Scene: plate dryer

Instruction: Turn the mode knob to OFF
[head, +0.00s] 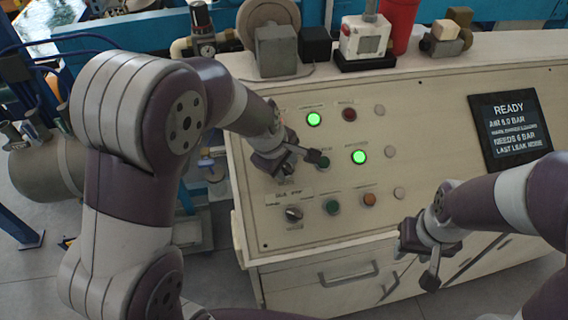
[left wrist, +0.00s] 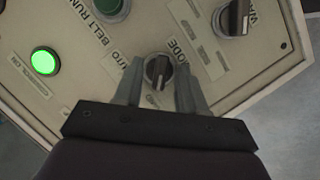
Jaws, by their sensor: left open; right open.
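The mode knob (left wrist: 158,72) is a dark round knob with a raised grip, on the cream panel (head: 372,205). In the left wrist view it lies between the two grey fingers of my left gripper (left wrist: 160,88), with a gap on each side. The word MODE is beside it and AUTO is to its left; I cannot tell its exact setting. In the head view my left gripper (head: 300,167) is open at the panel and hides this knob. My right gripper (head: 420,262) is open and empty, in front of the panel's lower right part.
Another black knob (head: 293,213) is below, also in the left wrist view (left wrist: 235,18). A dark READY screen (head: 510,130) is at the right.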

